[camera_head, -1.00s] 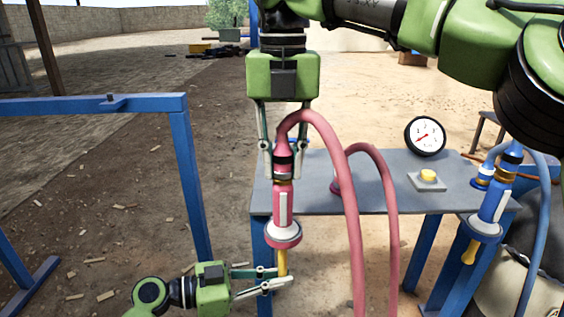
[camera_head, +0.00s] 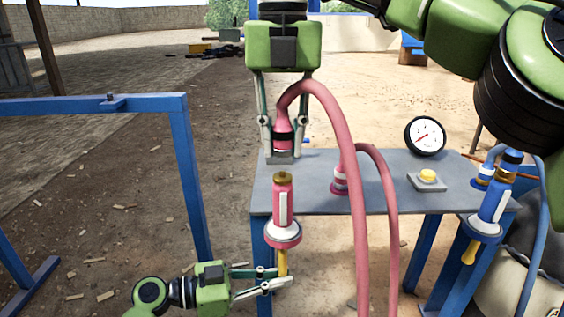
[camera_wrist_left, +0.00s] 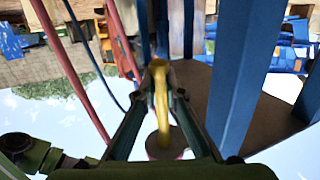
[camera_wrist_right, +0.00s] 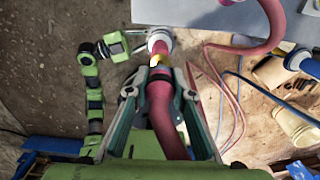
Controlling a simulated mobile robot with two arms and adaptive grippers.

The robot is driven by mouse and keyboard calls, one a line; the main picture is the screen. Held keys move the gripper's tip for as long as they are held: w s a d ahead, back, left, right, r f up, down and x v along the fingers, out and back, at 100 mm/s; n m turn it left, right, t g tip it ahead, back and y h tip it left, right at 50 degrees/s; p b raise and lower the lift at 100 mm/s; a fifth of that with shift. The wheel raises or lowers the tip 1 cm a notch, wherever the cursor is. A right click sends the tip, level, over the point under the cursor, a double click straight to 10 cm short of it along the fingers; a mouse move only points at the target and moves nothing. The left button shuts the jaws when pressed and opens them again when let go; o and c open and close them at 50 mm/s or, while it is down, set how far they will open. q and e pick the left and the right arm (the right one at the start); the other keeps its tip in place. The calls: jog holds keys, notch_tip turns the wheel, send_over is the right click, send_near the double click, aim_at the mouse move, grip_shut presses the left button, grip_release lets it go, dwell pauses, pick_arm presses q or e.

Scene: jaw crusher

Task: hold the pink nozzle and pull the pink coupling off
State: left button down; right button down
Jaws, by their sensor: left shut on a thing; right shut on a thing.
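The pink nozzle (camera_head: 283,208) stands upright in the head view, with a brass top, a round flange and a yellow stem (camera_head: 283,262) below. My left gripper (camera_head: 279,277) is shut on that yellow stem, which also shows between its fingers in the left wrist view (camera_wrist_left: 160,90). The pink coupling (camera_head: 283,137) with its dark band is at the end of a pink hose. My right gripper (camera_head: 282,152) is shut on the coupling, just above the nozzle. A small gap shows between coupling and nozzle top. In the right wrist view the coupling (camera_wrist_right: 160,92) is between the fingers.
A grey table (camera_head: 310,190) on blue legs stands behind, with a gauge (camera_head: 425,136), a yellow button (camera_head: 428,176) and a pink fitting (camera_head: 340,182). The pink hose (camera_head: 345,200) loops right of the nozzle. A blue nozzle (camera_head: 490,210) hangs right. A blue frame (camera_head: 180,150) stands left.

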jog(key=shift+r, duration=0.95)
pick_arm(q)
jog(key=c, duration=2)
grip_release()
jog(key=shift+c, duration=0.2)
